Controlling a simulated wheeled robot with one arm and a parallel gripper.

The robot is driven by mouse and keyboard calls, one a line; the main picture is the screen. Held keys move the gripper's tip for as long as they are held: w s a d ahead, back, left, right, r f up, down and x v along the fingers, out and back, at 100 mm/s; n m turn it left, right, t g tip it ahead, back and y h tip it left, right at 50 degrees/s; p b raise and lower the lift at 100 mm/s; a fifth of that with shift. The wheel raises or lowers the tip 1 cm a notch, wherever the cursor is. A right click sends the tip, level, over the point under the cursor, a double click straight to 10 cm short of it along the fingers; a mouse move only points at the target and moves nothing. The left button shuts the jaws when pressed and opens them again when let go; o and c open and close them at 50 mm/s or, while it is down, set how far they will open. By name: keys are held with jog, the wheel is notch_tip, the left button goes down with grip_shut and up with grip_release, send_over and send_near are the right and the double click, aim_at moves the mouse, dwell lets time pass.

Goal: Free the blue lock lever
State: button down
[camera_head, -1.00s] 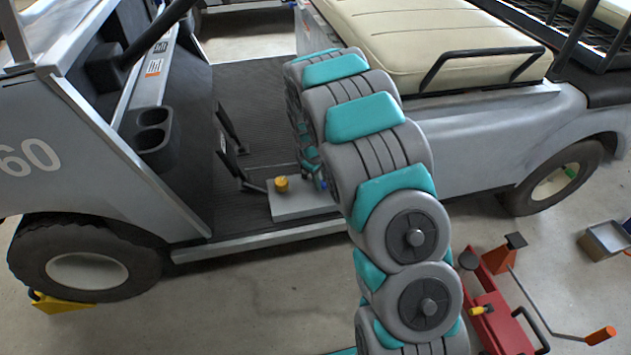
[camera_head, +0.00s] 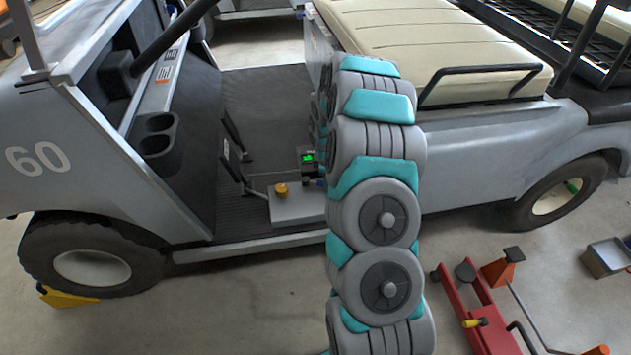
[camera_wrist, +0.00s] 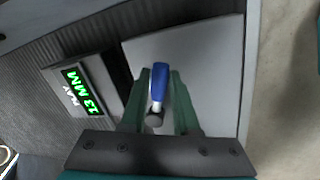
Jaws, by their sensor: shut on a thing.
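The blue lock lever (camera_wrist: 157,88) stands over a light grey plate (camera_wrist: 215,60) in the wrist view, with a grey round end at its lower side. My gripper (camera_wrist: 160,78) has its two green fingers on either side of the lever and is shut on it. My arm hides the gripper and most of the lever there.
A small display (camera_wrist: 78,88) beside the plate reads 13 MM in green. Black pedals (camera_head: 235,155) rise left of the plate. The cream seat (camera_head: 440,40) is behind my arm. A red jack (camera_head: 470,310) stands on the floor at right.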

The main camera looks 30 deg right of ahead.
jog(key=shift+w, duration=0.1)
dwell(0.3)
jog(key=c, duration=0.7)
grip_release()
jog(key=shift+o, duration=0.2)
notch_tip(320, 180, up, 8)
jog(key=s, duration=0.1)
jog(key=shift+s+a+f+b, duration=0.15)
jog(key=shift+s+a+b, duration=0.05)
jog(key=shift+a+b, duration=0.2)
